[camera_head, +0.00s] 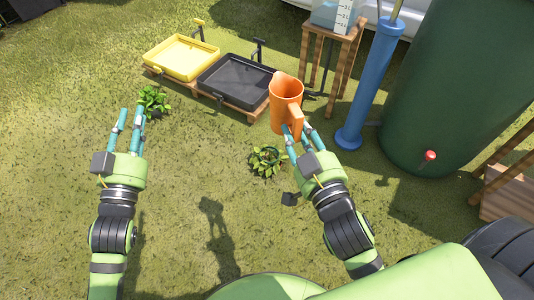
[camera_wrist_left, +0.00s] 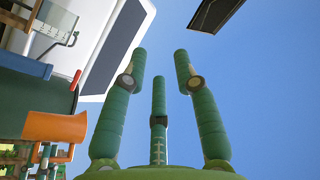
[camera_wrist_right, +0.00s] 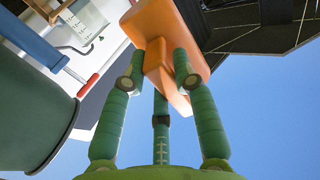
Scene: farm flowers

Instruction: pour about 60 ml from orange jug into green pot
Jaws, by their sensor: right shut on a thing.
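The orange jug (camera_head: 284,92) is held up in the head view, roughly upright with its open top showing. My right gripper (camera_head: 299,130) is shut on the jug's handle. The right wrist view shows the jug (camera_wrist_right: 165,30) with its handle between the fingers. A leafy plant (camera_head: 267,160) sits below and left of the jug, with a rounded green rim that may be the green pot. Another leafy plant (camera_head: 153,101) stands beside my left gripper (camera_head: 130,118), its pot hidden. My left gripper is open and empty. The jug's contents cannot be made out.
A yellow tray (camera_head: 181,59) and a black tray (camera_head: 235,81) rest on a low wooden pallet at the back. A blue tube (camera_head: 371,85) and a large dark green barrel (camera_head: 455,80) with a red tap (camera_head: 430,155) stand right.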

